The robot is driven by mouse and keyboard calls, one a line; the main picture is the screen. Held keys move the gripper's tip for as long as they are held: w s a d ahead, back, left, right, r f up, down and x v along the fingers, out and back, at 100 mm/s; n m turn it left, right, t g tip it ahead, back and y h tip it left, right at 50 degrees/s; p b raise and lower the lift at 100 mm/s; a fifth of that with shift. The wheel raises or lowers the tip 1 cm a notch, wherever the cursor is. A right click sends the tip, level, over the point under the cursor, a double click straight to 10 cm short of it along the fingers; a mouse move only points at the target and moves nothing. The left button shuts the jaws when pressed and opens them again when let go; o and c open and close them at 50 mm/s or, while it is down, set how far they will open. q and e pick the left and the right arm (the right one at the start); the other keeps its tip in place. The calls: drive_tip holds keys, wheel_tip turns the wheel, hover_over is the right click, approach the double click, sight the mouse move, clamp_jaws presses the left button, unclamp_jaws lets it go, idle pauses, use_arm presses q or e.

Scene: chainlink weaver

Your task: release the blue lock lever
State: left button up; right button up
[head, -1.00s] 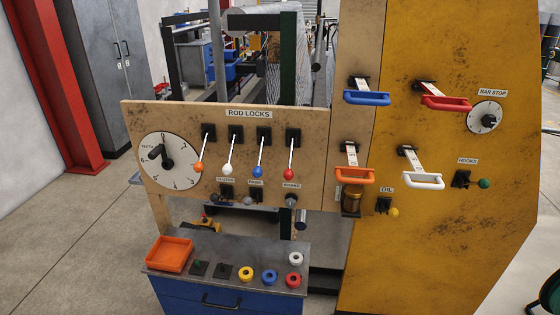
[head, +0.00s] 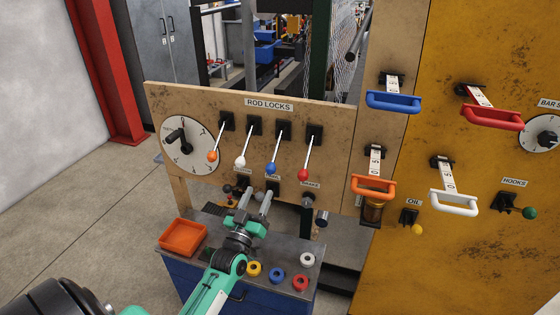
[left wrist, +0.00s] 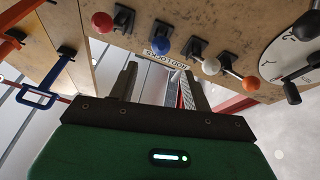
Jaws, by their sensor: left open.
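The blue lock lever (head: 277,150) is on the tan panel under the ROD LOCKS sign, third from the left. Its rod hangs down and its round blue knob is at the lower end. My left gripper (head: 257,196) is in front of the panel, below this knob, with its fingers apart and nothing between them. In the left wrist view the blue knob (left wrist: 161,46) shows beyond the gap between the open fingers (left wrist: 160,75), not touching them. My right gripper is not in view.
Orange (head: 213,156), white (head: 240,161) and red (head: 303,174) knobs hang on neighbouring levers. A dial (head: 190,155) is at the left. Larger coloured handles, including a blue one (head: 393,101), stick out at the right. An orange tray (head: 183,238) sits on the bench below.

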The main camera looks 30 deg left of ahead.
sight(271, 166)
use_arm(q)
drive_tip(key=p+x, duration=0.3)
drive_tip(key=x, duration=0.8)
drive_tip(key=shift+w+a+r, duration=0.1)
drive_tip(key=shift+w, duration=0.05)
drive_tip(key=shift+w+r, duration=0.2)
drive_tip(key=shift+w, duration=0.45)
clamp_jaws()
drive_tip(key=shift+a, duration=0.1)
